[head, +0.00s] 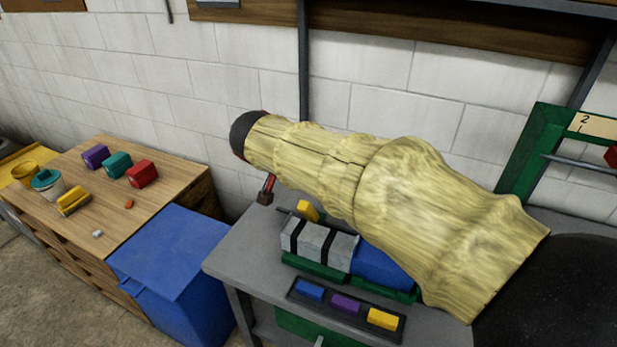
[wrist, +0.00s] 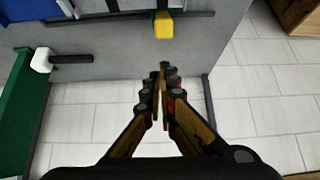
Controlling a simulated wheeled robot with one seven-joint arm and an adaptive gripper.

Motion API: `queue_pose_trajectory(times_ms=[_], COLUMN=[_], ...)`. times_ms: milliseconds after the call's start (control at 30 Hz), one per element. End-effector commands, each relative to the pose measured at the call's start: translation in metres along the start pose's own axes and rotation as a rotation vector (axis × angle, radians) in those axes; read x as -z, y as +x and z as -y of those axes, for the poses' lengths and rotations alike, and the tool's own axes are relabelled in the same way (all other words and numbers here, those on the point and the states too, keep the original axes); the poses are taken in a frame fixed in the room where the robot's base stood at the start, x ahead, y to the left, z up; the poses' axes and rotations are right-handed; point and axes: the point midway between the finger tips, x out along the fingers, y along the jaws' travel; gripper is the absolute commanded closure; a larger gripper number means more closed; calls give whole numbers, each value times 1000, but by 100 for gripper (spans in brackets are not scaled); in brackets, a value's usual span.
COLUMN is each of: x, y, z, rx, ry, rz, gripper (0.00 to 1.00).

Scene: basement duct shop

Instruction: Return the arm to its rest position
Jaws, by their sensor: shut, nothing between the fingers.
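My arm, in a pale yellow ribbed sleeve, reaches across the grey bench toward the wall in the head view. My gripper (head: 265,188) hangs below the sleeve's far end, mostly hidden, with a dark and red part showing. In the wrist view my gripper (wrist: 163,70) has its fingertips together with nothing between them. The fingertips are apart from a yellow piece (wrist: 163,26) on the bench, which also shows in the head view (head: 308,210).
The grey bench (head: 240,250) holds a block tray (head: 347,308) and a green frame (head: 515,165) at right. A blue bin (head: 175,255) stands left of it. A wooden table (head: 125,205) with several coloured pieces is further left. The white block wall (head: 220,110) is close behind.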

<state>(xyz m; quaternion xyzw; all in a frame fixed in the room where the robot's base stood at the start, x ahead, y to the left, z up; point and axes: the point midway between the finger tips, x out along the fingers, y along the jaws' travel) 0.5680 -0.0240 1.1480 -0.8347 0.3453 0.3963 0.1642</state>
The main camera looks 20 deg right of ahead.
Motion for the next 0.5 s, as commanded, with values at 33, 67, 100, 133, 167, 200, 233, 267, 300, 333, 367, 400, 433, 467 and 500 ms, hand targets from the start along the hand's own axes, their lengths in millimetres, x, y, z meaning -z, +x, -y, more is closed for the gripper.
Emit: queue_pose_trajectory(times_ms=[33,67,100,133,167,200,233,267,300,333,367,400,433,467,500], x=[-1,-1,-2,-2,-2,-3,-3,-3,-3,-3,-3,-3,-3,-3,-3], y=[-7,-9,-12,-14,-15,-16,-16,-16,-17,-17,-16,-16,-16,-16,-16], z=[1,1,0,0,0,0,0,0,0,0,0,0,0,0,0], rx=[3,3,2,2,1,1,1,1,1,1,1,1,1,1,1], ry=[-1,0,0,0,1,1,1,1,1,1,1,1,1,1,1], rz=[-1,-1,-1,-1,-1,-1,-1,-1,-1,-1,-1,-2,-2,-2,-2], gripper=[100,100,100,100,100,100,100,100,100,100,100,100,100,100,100])
